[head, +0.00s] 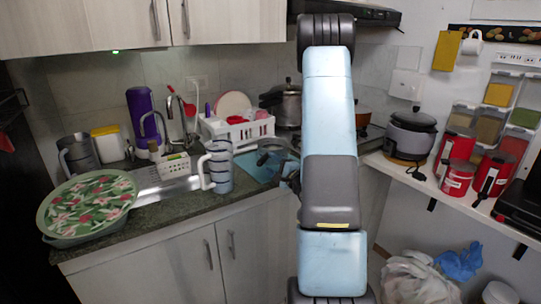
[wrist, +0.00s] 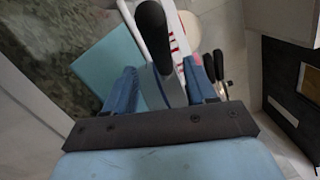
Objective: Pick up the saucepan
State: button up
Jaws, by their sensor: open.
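In the head view, a dark grey vessel that looks like the saucepan (head: 272,152) is at the blue mat on the counter, left of my arm. In the wrist view, a thick black handle (wrist: 150,28) rises at top centre and joins a grey metal part (wrist: 156,88), likely the same saucepan. My gripper (wrist: 160,88) is open, with one blue finger on each side of the grey part. I cannot tell whether either finger touches it. In the head view, my arm hides most of the gripper. The pan's bowl is mostly out of the wrist view.
The blue mat (head: 250,163) lies on the counter near its front edge. A white dish rack (head: 238,130) stands just behind, and a striped pitcher (head: 217,166) stands to the left. A pressure cooker (head: 287,103) is at the back. Red cans (head: 458,178) stand on the right shelf.

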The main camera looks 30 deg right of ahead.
aim_at(264, 158)
jog(key=shift+w+a+r, duration=0.15)
jog(key=shift+w+a, duration=0.05)
jog(key=shift+w, duration=1.1)
jog(key=shift+w+a+r, duration=0.1)
jog(key=shift+w+a, duration=0.1)
jog(key=shift+w, duration=1.1)
jog(key=shift+c, duration=0.5)
grip_shut()
